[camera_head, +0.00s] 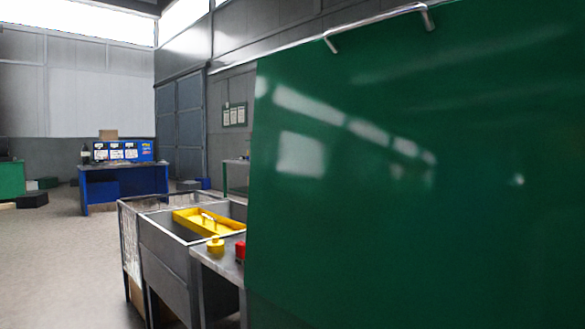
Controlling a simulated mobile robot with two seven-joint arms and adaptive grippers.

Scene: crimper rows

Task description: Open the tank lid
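A large glossy green panel (420,180) fills the right side of the view, very close. A metal bar (380,22) with short brackets runs along its top edge. I cannot tell whether this panel is the tank or its lid. A grey open-topped metal basin (165,235) stands left of the panel, with a yellow tray-like piece with a handle (195,222) at its top. No piece is clearly recognisable as the tank lid. Neither of my grippers shows in this view.
A yellow knob-shaped object (215,246) and a red object (240,250) sit on a grey bench beside the basin. A blue desk (124,184) stands further back. Open floor (60,265) lies at the left. Grey cabinets (181,125) line the back wall.

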